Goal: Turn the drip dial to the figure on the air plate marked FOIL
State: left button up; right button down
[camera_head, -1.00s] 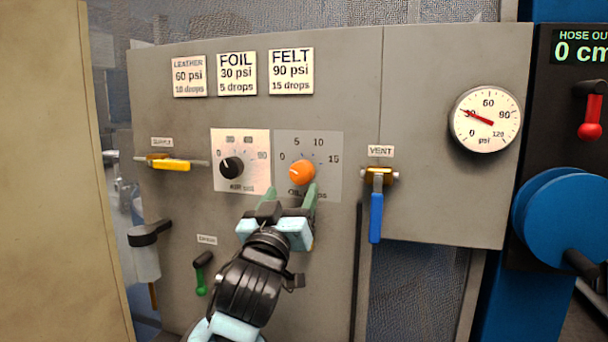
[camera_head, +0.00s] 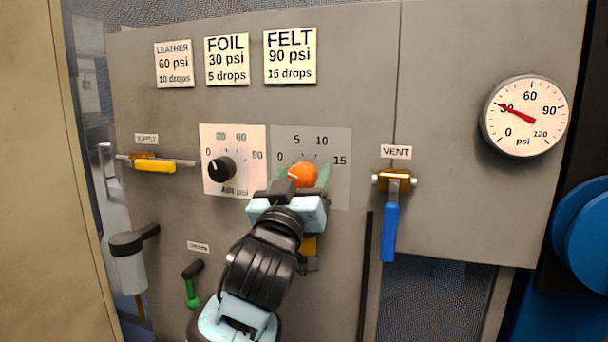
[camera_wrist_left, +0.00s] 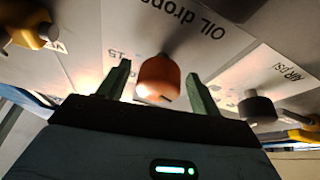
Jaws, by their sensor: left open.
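The drip dial is an orange knob (camera_head: 303,175) on the pale OIL drops plate (camera_head: 340,190), marked 0, 5, 10 and 15. Its white mark points left, toward the 0 side. The FOIL plate (camera_head: 227,60) reads 30 psi and 5 drops. My left gripper (camera_head: 300,180) is open at the dial, with its green fingers reaching up on either side. In the left wrist view the orange knob (camera_wrist_left: 158,78) stands between the two fingers, with gaps visible on both sides. The gripper hides the plate's lower part in the head view. My right gripper is not in view.
The black AIR psi dial (camera_head: 221,169) sits close on the left. The blue VENT lever (camera_head: 390,230) hangs to the right. A yellow supply lever (camera_head: 155,166) and green drain lever (camera_head: 192,290) are left. The gauge (camera_head: 526,117) needle is near 30.

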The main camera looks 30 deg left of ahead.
pick_arm(q)
jog(key=shift+s+r, duration=0.1)
jog(key=shift+s, duration=0.05)
jog(key=shift+c, duration=0.2)
jog(key=c, duration=0.9)
jog(key=shift+m+h, duration=0.4)
jog(key=shift+m, duration=0.2)
jog(key=m+h, duration=0.1)
jog(key=m, duration=0.1)
jog(key=m+h, duration=0.1)
jog(key=m, duration=0.2)
jog(key=shift+t+h, duration=0.3)
jog(key=shift+m+g+h, duration=0.2)
jog(key=shift+m+h, duration=0.6)
jog(key=shift+m, duration=0.8)
jog(key=shift+m+g+h, duration=0.2)
jog(key=shift+m+h, duration=0.6)
jog(key=shift+m, duration=0.8)
